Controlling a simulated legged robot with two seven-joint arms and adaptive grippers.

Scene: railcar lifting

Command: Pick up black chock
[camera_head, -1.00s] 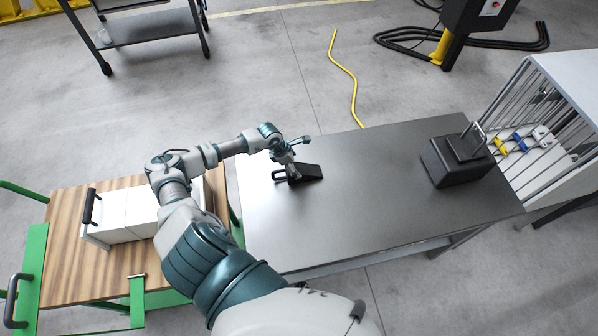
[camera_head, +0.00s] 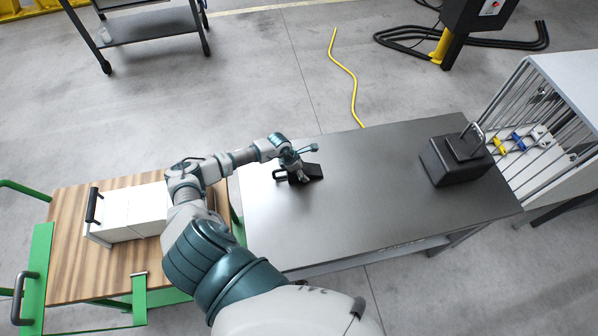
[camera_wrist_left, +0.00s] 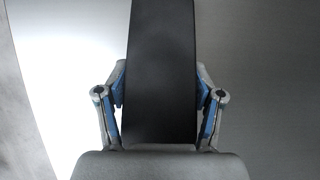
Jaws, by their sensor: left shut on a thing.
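The black chock (camera_head: 313,171) lies on the dark metal table (camera_head: 350,215), near its left end, with a loop handle on its left side. My left gripper (camera_head: 300,176) is at the chock from above. In the left wrist view the chock (camera_wrist_left: 162,70) runs up the middle as a black band. The blue-padded fingers of my left gripper (camera_wrist_left: 160,88) press on its two sides. The chock appears to rest on the table; I cannot tell any gap beneath it. My right gripper is not in view.
A black box with a metal handle (camera_head: 455,160) stands at the table's right end. A wooden-topped green cart (camera_head: 65,250) with a white case (camera_head: 125,213) is at the left. A white rack (camera_head: 570,90) stands at the right. The table's middle is clear.

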